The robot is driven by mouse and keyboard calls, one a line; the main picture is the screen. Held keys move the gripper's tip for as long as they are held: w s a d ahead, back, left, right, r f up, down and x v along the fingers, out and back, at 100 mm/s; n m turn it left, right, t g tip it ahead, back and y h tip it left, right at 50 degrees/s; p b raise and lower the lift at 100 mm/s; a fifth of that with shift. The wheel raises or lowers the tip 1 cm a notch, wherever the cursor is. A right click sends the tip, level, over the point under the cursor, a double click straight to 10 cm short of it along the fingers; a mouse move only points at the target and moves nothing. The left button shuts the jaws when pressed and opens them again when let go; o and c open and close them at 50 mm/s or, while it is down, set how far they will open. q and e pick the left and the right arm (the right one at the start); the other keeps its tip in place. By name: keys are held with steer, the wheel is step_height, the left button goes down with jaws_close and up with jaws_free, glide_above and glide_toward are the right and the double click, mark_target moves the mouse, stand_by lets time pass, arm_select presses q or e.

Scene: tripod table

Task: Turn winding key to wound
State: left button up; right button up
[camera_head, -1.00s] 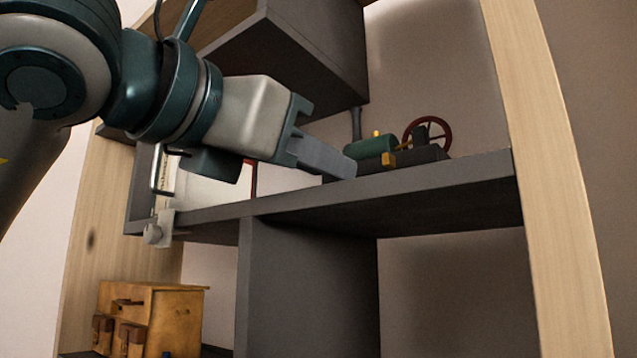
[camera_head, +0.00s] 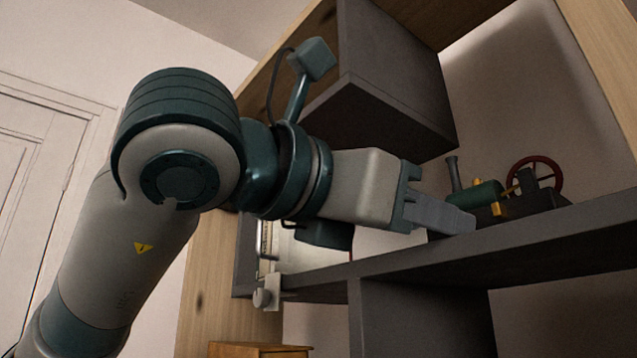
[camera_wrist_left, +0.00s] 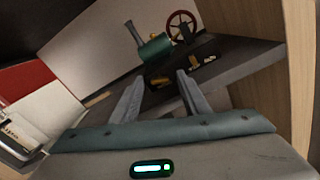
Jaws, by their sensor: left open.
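A small model steam engine (camera_head: 488,195) stands on the shelf, with a green boiler, a dark chimney, a red flywheel and yellow parts on a dark base. It also shows in the left wrist view (camera_wrist_left: 155,48). A yellow piece (camera_head: 497,209) sits low on its near side; I cannot tell whether this is the winding key. My left gripper (camera_head: 472,222) is just left of the engine's base. My right gripper is not in view.
The grey shelf board (camera_head: 560,230) runs under the engine, and a dark box-like compartment (camera_head: 385,110) hangs above my left gripper. A light wooden post (camera_head: 606,60) stands right. A grey knobbed fitting (camera_head: 266,296) is at the shelf's left end. A wooden box top (camera_head: 258,349) shows below.

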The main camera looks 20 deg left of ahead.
arm_select(q)
steer(key=b+v, duration=0.4)
steer(key=v, duration=1.3)
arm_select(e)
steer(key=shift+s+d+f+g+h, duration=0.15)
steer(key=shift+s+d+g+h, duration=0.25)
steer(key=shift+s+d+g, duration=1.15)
arm_select(q)
steer(key=shift+s, duration=0.1)
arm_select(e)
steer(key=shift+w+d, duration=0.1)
